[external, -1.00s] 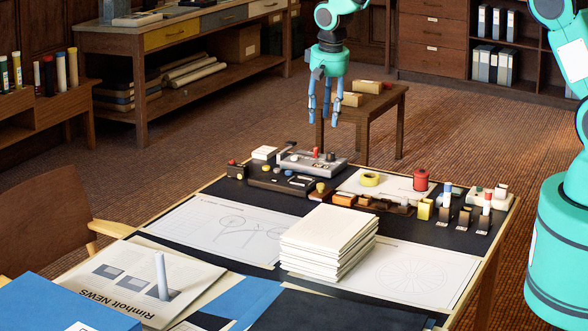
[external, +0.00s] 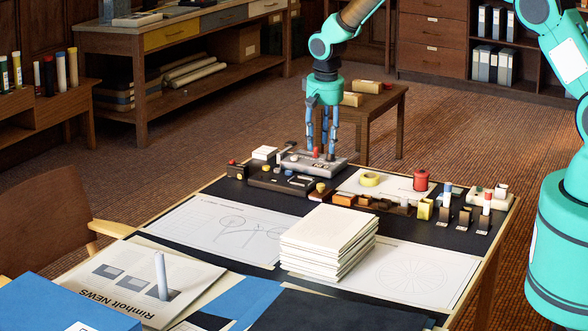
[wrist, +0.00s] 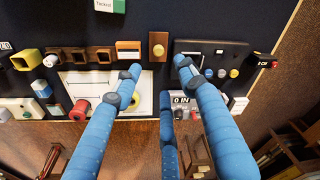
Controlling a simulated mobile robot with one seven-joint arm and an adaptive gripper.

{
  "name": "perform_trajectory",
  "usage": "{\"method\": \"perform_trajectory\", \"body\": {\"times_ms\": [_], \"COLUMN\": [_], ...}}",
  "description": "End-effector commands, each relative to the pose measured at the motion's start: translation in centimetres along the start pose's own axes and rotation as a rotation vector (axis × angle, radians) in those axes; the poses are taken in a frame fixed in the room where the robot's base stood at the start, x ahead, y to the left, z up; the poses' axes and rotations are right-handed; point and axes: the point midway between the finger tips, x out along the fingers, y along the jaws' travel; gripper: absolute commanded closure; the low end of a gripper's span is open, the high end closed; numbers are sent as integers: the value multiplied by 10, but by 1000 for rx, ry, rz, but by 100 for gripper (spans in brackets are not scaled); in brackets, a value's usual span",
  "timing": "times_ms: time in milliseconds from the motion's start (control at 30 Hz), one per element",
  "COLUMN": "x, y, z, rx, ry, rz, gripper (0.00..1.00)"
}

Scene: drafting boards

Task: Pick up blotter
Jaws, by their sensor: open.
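I cannot be sure which item is the blotter. A small brown block with a round tan knob (wrist: 158,46) fits best; it lies flat on the dark board just beyond my fingertips in the wrist view. In the external view this knobbed block (external: 320,188) is small, between the dark panel and the row of brown holders. My gripper (external: 321,152) has several blue fingers, spread and empty, over the grey device with a red knob (external: 300,161). In the wrist view my gripper (wrist: 158,70) points at the block without touching it.
The dark panel with knobs (wrist: 225,57) lies right of the block in the wrist view, and brown holders (wrist: 80,56) lie left. A yellow tape roll (external: 369,180), red spool (external: 421,180) and white paper stack (external: 330,240) crowd the board. Drawings lie flat nearer the camera.

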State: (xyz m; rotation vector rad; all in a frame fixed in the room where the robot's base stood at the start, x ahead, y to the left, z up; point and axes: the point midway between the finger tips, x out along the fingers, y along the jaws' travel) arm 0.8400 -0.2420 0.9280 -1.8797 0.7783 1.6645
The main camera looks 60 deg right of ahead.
Motion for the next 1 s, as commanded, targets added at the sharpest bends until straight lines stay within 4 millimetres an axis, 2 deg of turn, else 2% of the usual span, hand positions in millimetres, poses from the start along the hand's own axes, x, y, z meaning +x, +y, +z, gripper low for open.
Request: {"method": "perform_trajectory", "body": {"times_ms": [400,533,700,1000], "x": [59,73,79,80], "y": [1,0,0,0], "z": [1,1,0,0], "rx": [0,1,1,0], "ry": [-2,-1,0,0], "rz": [1,1,0,0], "gripper": [59,59,59,59]}}
